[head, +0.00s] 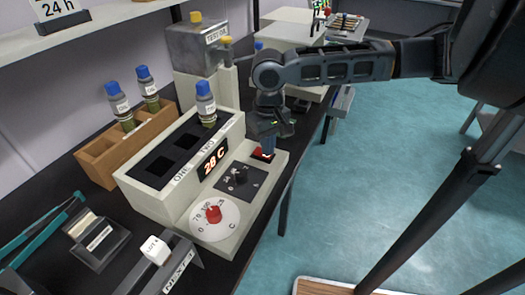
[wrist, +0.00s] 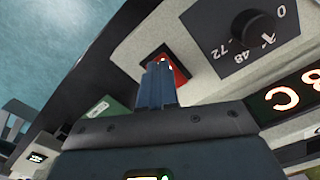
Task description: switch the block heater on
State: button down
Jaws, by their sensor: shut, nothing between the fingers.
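The block heater (head: 146,186) is a cream box on the dark bench, with dark wells on top and a lit red display (head: 214,159) reading 28 C. Its sloping front carries a red rocker switch (head: 262,155), a black knob (head: 239,177) and a red dial knob (head: 213,214). My gripper (head: 268,148) points down at the switch, its fingers shut and empty. In the wrist view the blue-grey fingertips (wrist: 158,75) overlap the red switch (wrist: 178,68) and hide part of it. I cannot tell whether they touch it.
A blue-capped vial (head: 206,104) stands in a heater well. A wooden rack (head: 128,146) with two similar vials is at the left. Tongs (head: 45,232) and a NEXT holder (head: 178,272) lie at front left. Open floor is to the right.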

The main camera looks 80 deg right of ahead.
notch_tip(320, 180, up, 7)
jog(key=p, duration=0.6)
jog(key=shift+f, duration=0.1)
dwell(0.6)
